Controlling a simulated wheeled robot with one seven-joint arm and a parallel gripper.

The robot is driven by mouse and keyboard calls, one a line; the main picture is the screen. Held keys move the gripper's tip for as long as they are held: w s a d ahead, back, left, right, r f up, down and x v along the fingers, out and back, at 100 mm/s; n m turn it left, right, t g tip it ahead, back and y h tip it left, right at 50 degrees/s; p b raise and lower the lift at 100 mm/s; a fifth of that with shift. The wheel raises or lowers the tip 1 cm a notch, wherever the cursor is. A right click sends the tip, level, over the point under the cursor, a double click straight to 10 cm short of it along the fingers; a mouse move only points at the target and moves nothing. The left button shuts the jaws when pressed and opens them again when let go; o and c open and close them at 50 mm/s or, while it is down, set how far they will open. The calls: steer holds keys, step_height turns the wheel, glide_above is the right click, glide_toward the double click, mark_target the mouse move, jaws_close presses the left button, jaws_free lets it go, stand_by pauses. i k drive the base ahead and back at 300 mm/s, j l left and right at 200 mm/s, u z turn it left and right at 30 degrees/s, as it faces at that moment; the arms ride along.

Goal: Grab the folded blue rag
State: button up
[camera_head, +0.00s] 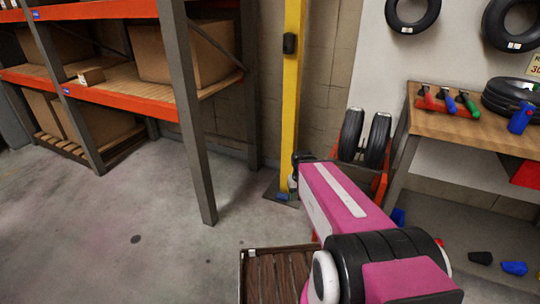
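No cloth clearly shows as the folded blue rag. A small blue lump (514,268) lies on the lower level under the workbench at right; it is too small to tell whether it is a rag. Another blue patch (398,216) shows beside my pink arm, partly hidden by it. A small blue bit (283,197) is at the foot of the yellow post, close to the far end of my arm. My arm reaches forward from the bottom right. Small dark and white parts show at its far end, but no gripper fingers can be made out.
A workbench (470,131) with coloured-handled tools, a blue bottle (521,119) and stacked tyres (510,95) stands at right. A rack with orange beams (110,97) and boxes fills the left. A yellow post (293,90) stands mid-picture. The floor (120,225) at left is clear.

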mark_target(281, 196)
steer(key=i+j+u, duration=0.25)
steer(key=i, duration=0.25)
steer(key=i+j+u, duration=0.4)
steer(key=i+j+z, duration=0.1)
steer(key=j+z, duration=0.15)
steer(key=z, duration=0.15)
steer(key=j+z, duration=0.3)
steer(key=z, duration=0.15)
steer(key=j+z, duration=0.65)
steer(key=z, duration=0.15)
